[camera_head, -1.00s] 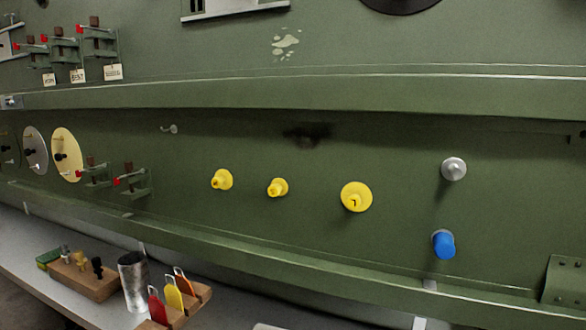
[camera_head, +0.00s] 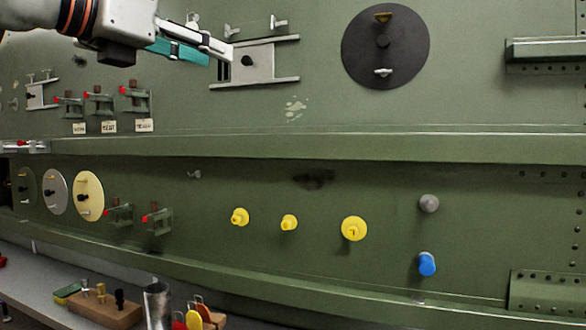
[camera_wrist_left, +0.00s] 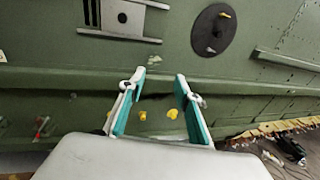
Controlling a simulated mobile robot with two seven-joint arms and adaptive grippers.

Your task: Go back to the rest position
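My left gripper (camera_head: 218,50) reaches in from the upper left of the head view, in front of the green fuselage panel (camera_head: 330,260). In the left wrist view its two teal-lined fingers (camera_wrist_left: 160,78) stand apart with nothing between the tips. Seen from the head, it overlaps the left end of a grey sliding plate (camera_head: 262,62) on rails; I cannot tell the gap between them. My right gripper is in neither view.
The panel carries yellow plugs (camera_head: 353,228), a blue plug (camera_head: 427,264), a grey plug (camera_head: 429,203), a dark disc (camera_head: 412,45) and red-tipped clamps (camera_head: 135,98). A shelf below holds a wooden block (camera_head: 105,309) and a metal cup (camera_head: 157,304). A ledge (camera_head: 330,147) crosses the panel.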

